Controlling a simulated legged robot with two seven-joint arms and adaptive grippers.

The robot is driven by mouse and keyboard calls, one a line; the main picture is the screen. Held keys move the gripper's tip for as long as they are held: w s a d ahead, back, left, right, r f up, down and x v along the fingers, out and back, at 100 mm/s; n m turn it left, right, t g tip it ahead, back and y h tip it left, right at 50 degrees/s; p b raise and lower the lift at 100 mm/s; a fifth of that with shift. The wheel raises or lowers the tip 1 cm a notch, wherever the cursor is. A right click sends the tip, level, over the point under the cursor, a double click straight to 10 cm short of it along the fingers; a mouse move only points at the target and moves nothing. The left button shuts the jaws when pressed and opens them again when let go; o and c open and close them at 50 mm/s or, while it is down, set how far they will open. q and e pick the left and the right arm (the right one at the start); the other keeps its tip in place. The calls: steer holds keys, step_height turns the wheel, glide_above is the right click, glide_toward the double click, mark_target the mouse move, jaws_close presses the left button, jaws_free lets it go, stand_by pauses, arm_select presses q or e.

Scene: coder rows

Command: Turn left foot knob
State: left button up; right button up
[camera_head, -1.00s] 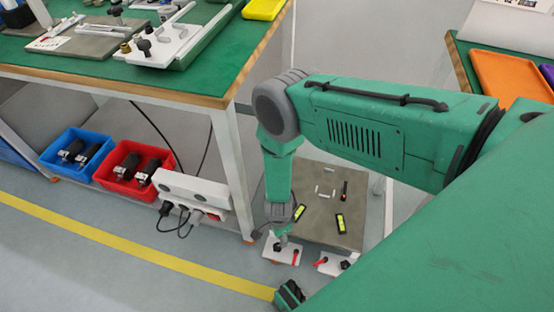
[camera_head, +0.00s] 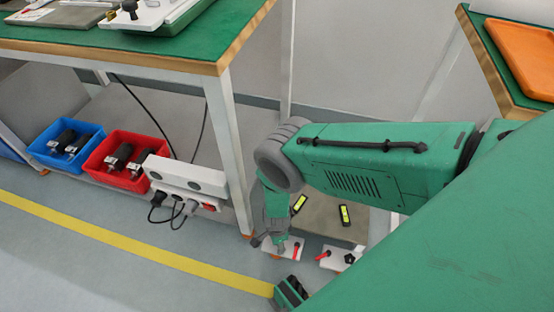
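A grey base plate (camera_head: 325,222) stands low on the floor, partly hidden by my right arm. Two white plates are at its front edge: the left one (camera_head: 270,252) with a red lever (camera_head: 296,251), the right one (camera_head: 333,262) with a red lever (camera_head: 323,255) and a black knob (camera_head: 349,258). My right gripper (camera_head: 279,247) points down at the left white plate, left of its red lever. It hides the knob there; whether the fingers are open or shut, or touch the knob, is too small to tell.
A green-topped table (camera_head: 150,48) stands at the left, its leg (camera_head: 230,150) close to my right gripper. Blue (camera_head: 45,150) and red (camera_head: 92,170) bins and a white socket box (camera_head: 187,178) sit below it. Another table with an orange tray (camera_head: 525,55) is at the right.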

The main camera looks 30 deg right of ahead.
jaws_close()
steer(key=shift+d+n, duration=0.1)
steer(key=shift+n, duration=0.3)
